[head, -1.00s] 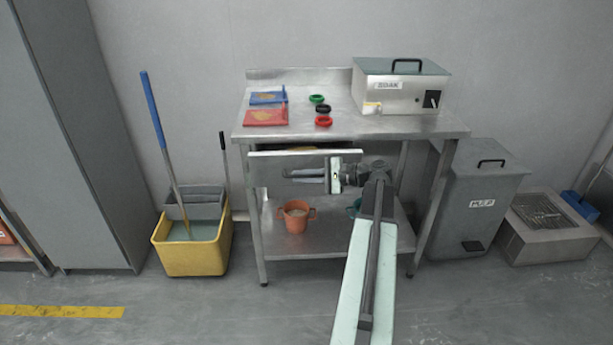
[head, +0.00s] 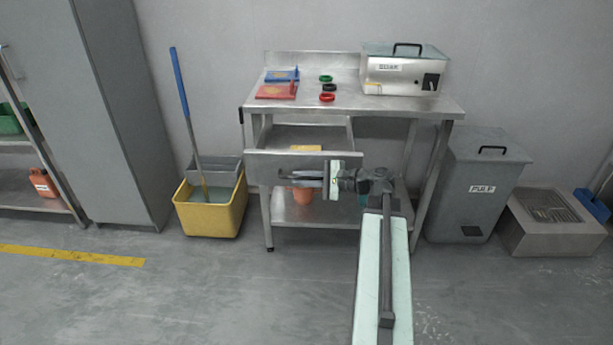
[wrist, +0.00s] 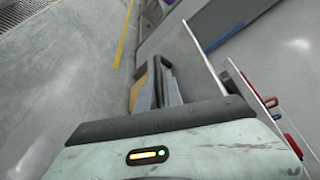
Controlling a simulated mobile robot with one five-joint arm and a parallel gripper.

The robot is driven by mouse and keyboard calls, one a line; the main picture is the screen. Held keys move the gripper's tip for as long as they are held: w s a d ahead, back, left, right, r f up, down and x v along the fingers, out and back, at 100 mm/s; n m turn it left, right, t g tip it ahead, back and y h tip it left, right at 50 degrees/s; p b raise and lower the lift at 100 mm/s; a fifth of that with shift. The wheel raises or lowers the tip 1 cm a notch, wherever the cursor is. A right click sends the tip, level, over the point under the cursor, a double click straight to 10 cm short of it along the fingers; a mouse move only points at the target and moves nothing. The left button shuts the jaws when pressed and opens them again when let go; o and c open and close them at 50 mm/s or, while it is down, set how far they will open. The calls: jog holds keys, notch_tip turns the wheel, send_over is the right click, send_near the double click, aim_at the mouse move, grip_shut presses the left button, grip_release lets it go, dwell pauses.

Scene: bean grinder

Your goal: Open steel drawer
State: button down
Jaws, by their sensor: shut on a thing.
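The steel drawer (head: 262,168) under the left part of the steel table (head: 400,108) stands pulled out toward me. Its inside shows behind the front panel, with a yellow thing (head: 305,148) in it. My gripper (head: 300,176) is at the drawer's front and shut on its handle, which the fingers mostly hide. In the wrist view my gripper's fingers (wrist: 160,90) lie along the drawer's front panel (wrist: 195,50).
On the table are a blue and a red board, several coloured rings and the SOAK box (head: 405,70). A yellow mop bucket (head: 210,208) stands left; the PULP bin (head: 480,190) and a grated block (head: 555,222) stand right. The floor in front is clear.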

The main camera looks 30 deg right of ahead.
jog(key=shift+s+a, duration=0.1)
jog(key=shift+a, duration=0.3)
jog(key=c, duration=1.8)
grip_release()
jog(key=shift+o, duration=0.2)
jog(key=p+v, duration=0.1)
jog(key=v, duration=0.6)
jog(key=shift+s+d+r+p, duration=0.15)
jog(key=shift+s+d+p, duration=0.05)
jog(key=shift+d+p, duration=0.15)
jog(key=shift+a, duration=0.15)
